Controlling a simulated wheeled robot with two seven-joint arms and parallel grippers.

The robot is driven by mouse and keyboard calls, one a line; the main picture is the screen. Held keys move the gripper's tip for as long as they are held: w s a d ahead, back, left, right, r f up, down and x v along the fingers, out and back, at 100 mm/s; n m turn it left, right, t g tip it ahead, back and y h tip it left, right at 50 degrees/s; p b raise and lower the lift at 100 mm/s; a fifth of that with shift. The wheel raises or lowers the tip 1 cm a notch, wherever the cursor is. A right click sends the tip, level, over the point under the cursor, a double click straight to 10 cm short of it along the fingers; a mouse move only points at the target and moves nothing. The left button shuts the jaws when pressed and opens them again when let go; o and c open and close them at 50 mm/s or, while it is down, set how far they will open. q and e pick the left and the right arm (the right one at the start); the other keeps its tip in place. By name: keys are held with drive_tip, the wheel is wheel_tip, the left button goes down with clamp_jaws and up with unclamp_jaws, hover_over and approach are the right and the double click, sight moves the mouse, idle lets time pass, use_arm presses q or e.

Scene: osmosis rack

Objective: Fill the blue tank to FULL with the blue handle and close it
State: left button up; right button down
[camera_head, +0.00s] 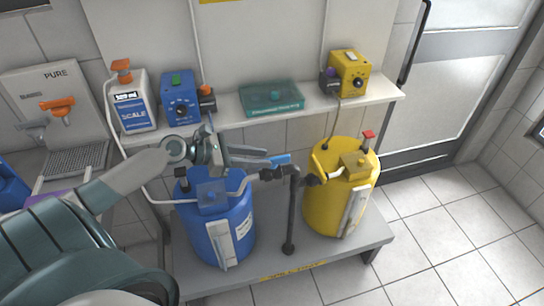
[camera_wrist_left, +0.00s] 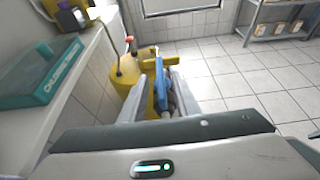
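The blue tank (camera_head: 238,222) stands on the low grey platform, with a pale level strip (camera_head: 221,246) on its front; the level is too small to read. The blue handle (camera_head: 281,160) sits on the pipe valve right of the tank. My left gripper (camera_head: 262,158) reaches over the blue tank from the left, its fingertips at the handle. In the left wrist view, its two fingers stand apart on either side of the blue handle (camera_wrist_left: 159,86), with gaps visible. The handle appears between them, not clamped. My right gripper is not in view.
A yellow tank (camera_head: 340,205) stands right of the black post (camera_head: 291,215). Tiled floor lies clear at right.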

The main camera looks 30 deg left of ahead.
sight(272, 158)
use_arm(q)
drive_tip(key=shift+p+x, duration=0.45)
drive_tip(key=shift+x, duration=1.85)
clamp_jaws()
